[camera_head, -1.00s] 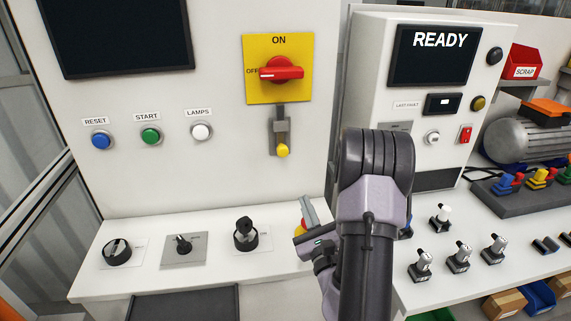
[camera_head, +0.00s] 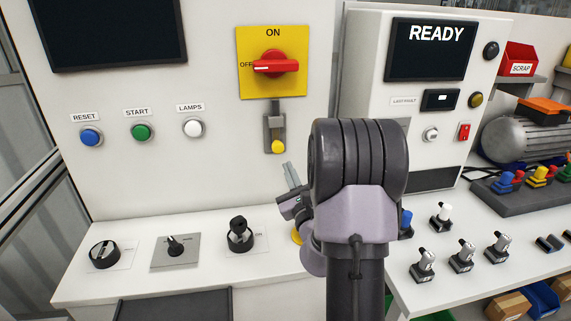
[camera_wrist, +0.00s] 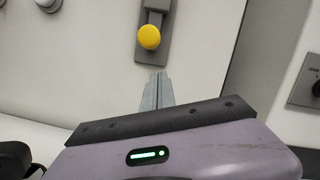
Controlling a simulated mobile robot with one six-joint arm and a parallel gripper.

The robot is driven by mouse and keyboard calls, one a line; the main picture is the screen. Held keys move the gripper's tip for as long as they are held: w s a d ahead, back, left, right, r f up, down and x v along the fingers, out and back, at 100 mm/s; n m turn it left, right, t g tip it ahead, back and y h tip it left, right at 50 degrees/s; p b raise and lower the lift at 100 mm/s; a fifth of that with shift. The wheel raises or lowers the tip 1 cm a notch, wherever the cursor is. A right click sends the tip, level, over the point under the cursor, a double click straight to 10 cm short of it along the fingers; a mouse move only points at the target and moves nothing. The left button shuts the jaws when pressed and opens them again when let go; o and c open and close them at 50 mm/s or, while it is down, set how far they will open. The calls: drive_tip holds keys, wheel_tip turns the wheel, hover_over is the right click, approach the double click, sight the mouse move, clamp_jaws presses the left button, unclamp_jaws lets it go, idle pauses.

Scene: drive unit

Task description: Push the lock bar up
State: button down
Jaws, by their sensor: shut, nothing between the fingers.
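The lock bar is a grey slide with a round yellow knob (camera_head: 278,147), on a dark vertical track (camera_head: 275,108) below the yellow switch plate (camera_head: 252,80). The red switch handle (camera_head: 276,67) lies horizontal. The knob sits at the low end of the track. In the wrist view the yellow knob (camera_wrist: 149,37) is just beyond my fingertips, with a gap between them. My gripper (camera_head: 289,168) is shut and empty, pointing up toward the panel, just below and right of the knob. The wrist view shows its closed fingers (camera_wrist: 158,80) too.
Reset (camera_head: 91,137), start (camera_head: 141,132) and lamps (camera_head: 193,127) buttons are left of the lock bar. Black rotary knobs (camera_head: 104,254) stand on the white ledge below. A READY cabinet (camera_head: 377,60) is at right. The panel around the lock bar is clear.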

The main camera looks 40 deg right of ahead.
sight(280, 132)
drive_tip(key=shift+w+a+r, duration=0.1)
drive_tip(key=shift+a+r, duration=0.2)
drive_tip(key=shift+r, duration=0.45)
drive_tip(key=shift+w+a+r, duration=0.1)
drive_tip(key=shift+a+r, duration=0.2)
drive_tip(key=shift+r, duration=0.4)
wheel_tip(280, 132, up, 5)
drive_tip(key=p, duration=0.4)
drive_tip(key=shift+f, duration=0.1)
drive_tip(key=s+a+f, duration=0.3)
drive_tip(key=s+f, duration=0.3)
drive_tip(key=s, duration=0.3)
drive_tip(key=shift+s+f+b, duration=0.15)
drive_tip(key=shift+s+b, duration=0.15)
drive_tip(key=shift+b, duration=0.1)
